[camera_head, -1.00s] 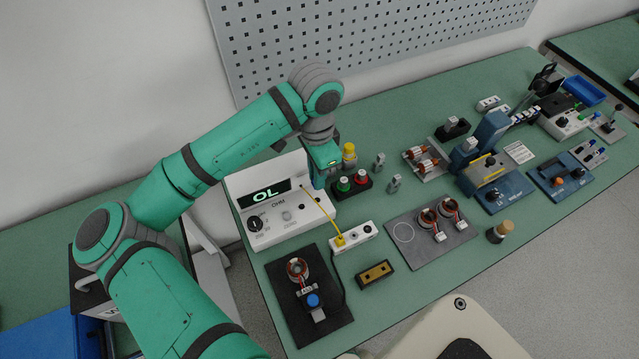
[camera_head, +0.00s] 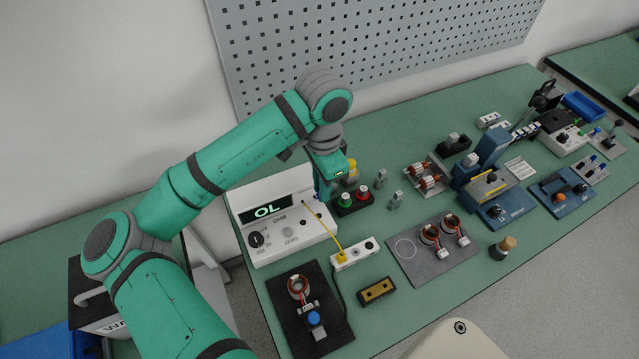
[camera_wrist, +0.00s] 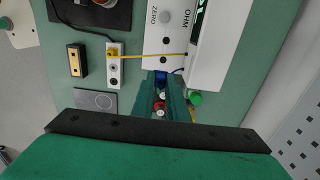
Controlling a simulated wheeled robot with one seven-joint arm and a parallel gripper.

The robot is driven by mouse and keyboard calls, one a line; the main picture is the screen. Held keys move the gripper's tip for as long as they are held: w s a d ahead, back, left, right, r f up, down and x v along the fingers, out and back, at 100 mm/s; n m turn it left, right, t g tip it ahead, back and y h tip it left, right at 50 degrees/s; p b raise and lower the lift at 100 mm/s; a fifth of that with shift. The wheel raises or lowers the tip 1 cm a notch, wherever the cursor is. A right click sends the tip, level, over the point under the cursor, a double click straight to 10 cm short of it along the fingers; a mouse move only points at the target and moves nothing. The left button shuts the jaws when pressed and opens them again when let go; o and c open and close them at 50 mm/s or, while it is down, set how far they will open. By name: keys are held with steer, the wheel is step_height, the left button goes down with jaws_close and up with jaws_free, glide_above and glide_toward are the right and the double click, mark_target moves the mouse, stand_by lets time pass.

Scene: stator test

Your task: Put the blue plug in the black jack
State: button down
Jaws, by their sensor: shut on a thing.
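My gripper (camera_wrist: 165,98) points down beside the right end of the white ohm meter (camera_head: 285,236). Its jaws are shut on the blue plug (camera_wrist: 160,77), which shows as a small blue patch at the fingertips in the wrist view. In the head view the gripper (camera_head: 322,190) hides the plug. Dark round sockets (camera_wrist: 163,60) show on the meter's face close to the blue plug. The white socket strip (camera_head: 355,253) holds a yellow plug (camera_head: 342,257) and two dark sockets. I cannot tell for certain which socket is the black jack.
A yellow lead (camera_head: 322,220) runs from the meter to the strip. A black block with green and red posts (camera_head: 354,201) stands right of the gripper. A dark mat with a coil (camera_head: 299,287) lies in front. Green bench shows between the mats.

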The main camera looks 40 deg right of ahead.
steer(key=s+d, duration=0.2)
steer(key=s, duration=0.4)
steer(key=s+d, duration=0.2)
steer(key=s, duration=0.5)
steer(key=shift+s+d, duration=0.15)
steer(key=shift+d, duration=0.2)
steer(key=shift+f, duration=4.5)
steer(key=shift+f, duration=0.15)
steer(key=shift+s, duration=0.15)
steer(key=shift+f, duration=0.1)
steer(key=shift+f, duration=0.25)
